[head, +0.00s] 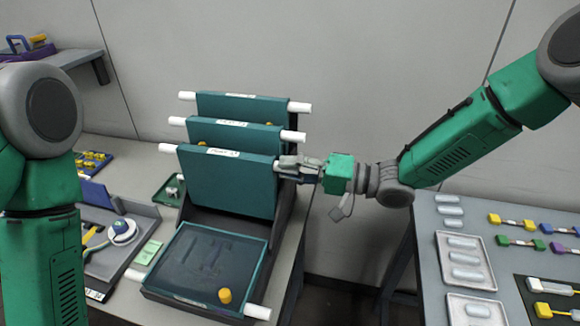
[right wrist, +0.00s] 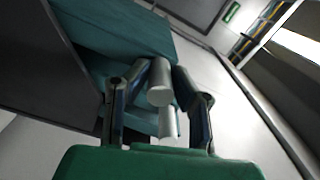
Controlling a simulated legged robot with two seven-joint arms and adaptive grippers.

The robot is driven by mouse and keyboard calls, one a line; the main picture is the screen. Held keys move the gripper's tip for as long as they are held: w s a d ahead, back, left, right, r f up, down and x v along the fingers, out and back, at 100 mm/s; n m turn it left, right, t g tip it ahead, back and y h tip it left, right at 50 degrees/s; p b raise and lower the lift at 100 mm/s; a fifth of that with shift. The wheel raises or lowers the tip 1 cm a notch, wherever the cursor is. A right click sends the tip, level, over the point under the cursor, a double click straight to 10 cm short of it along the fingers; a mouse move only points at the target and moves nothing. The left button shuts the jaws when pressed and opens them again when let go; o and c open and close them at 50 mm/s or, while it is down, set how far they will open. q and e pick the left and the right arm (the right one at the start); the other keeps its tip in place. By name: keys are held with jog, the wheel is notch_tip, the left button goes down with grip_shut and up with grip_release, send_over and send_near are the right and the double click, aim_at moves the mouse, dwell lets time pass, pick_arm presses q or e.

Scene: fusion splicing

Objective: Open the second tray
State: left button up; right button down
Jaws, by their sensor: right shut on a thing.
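A tray rack holds several teal trays with white handle rods. The lowest tray (head: 205,262) lies flat and open at the front, with a yellow knob on it. The second tray (head: 228,185) stands upright just behind it, with a label on its top edge. Two more upright trays, the third (head: 262,136) and the rearmost (head: 243,105), stand behind. My right gripper (head: 287,168) is shut on the right handle of the second tray; this white handle (right wrist: 160,82) shows between the fingers in the right wrist view. My left gripper is out of view; only my left arm shows.
A right-hand table (head: 425,215) carries white cylinders in trays and coloured connectors. On the left are a grey bin (head: 130,240) with a white spool, a small green tray (head: 168,190) and a shelf (head: 75,58). A gap separates the two tables.

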jog(key=shift+w+d+t, duration=0.3)
jog(key=shift+w, duration=0.2)
jog(key=c, duration=1.4)
grip_release()
jog(key=shift+w, duration=0.15)
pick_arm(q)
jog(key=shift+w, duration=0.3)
pick_arm(e)
jog(key=v, duration=0.7)
jog(key=w+v, duration=0.1)
jog(key=v, duration=0.3)
jog(key=shift+s+d+f, duration=0.15)
jog(key=shift+d+f, duration=0.2)
jog(key=shift+d, duration=0.15)
